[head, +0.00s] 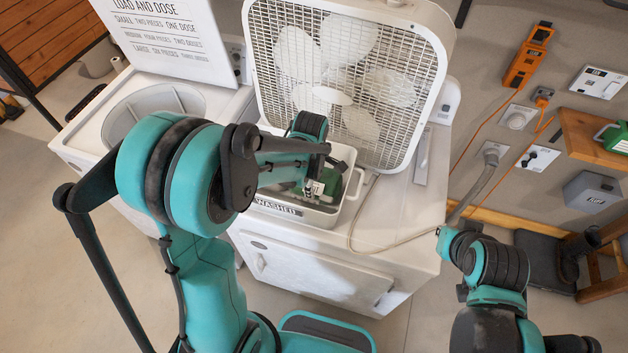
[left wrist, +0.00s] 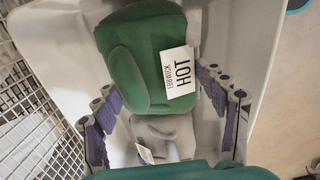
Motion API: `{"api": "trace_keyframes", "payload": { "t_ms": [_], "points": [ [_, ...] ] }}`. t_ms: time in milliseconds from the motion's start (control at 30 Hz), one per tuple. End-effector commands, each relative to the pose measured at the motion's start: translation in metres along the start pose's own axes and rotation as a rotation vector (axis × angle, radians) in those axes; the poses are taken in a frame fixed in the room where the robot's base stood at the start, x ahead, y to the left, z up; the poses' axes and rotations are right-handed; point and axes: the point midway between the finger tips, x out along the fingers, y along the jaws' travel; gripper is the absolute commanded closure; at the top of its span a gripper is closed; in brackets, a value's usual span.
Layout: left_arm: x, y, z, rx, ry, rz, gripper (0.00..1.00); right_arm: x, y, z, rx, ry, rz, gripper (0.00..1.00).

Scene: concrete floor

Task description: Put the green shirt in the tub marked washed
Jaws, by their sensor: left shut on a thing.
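The green shirt (left wrist: 140,70), a folded bundle with a white tag reading HOT, lies between the fingers of my left gripper (left wrist: 165,105) in the left wrist view. The gripper is shut on it. In the head view my left gripper (head: 318,182) is down at the white tub (head: 315,216) marked WASHED, and some green of the shirt (head: 331,184) shows inside the tub's rim. The shirt's underside is hidden, so I cannot tell whether it touches the tub floor. My right arm shows at the right; its gripper is not in view.
A grey item (left wrist: 165,133) with a white tag shows beside the shirt. A large box fan (head: 400,60) stands right behind the tub on a white machine (head: 310,262). An open washer (head: 150,105) with a sign is to the left. A cable runs along the machine's right side.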

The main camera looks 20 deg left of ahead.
Motion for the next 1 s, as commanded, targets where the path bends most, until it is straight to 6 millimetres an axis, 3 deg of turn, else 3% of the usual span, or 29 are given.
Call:
{"api": "trace_keyframes", "payload": {
  "t_ms": [367,400,467,833,1000],
  "points": [
    [0.009,-0.001,0.000,0.000,0.000,0.000,0.67,0.004,0.000,0.003,0.000,0.000,0.000,1.00],
    [0.009,-0.001,0.000,0.000,0.000,0.000,0.22,0.004,0.000,0.003,0.000,0.000,0.000,1.00],
    [0.008,-0.001,0.000,0.000,0.000,0.000,0.07,0.003,0.000,0.002,0.000,0.000,0.000,1.00],
    [0.006,-0.001,0.000,0.000,0.000,0.000,0.07,0.001,0.000,0.001,0.000,0.000,0.000,1.00],
    [-0.015,-0.001,0.000,0.000,0.000,0.000,0.07,-0.003,0.000,-0.003,0.000,0.000,0.000,1.00]
  ]
}}
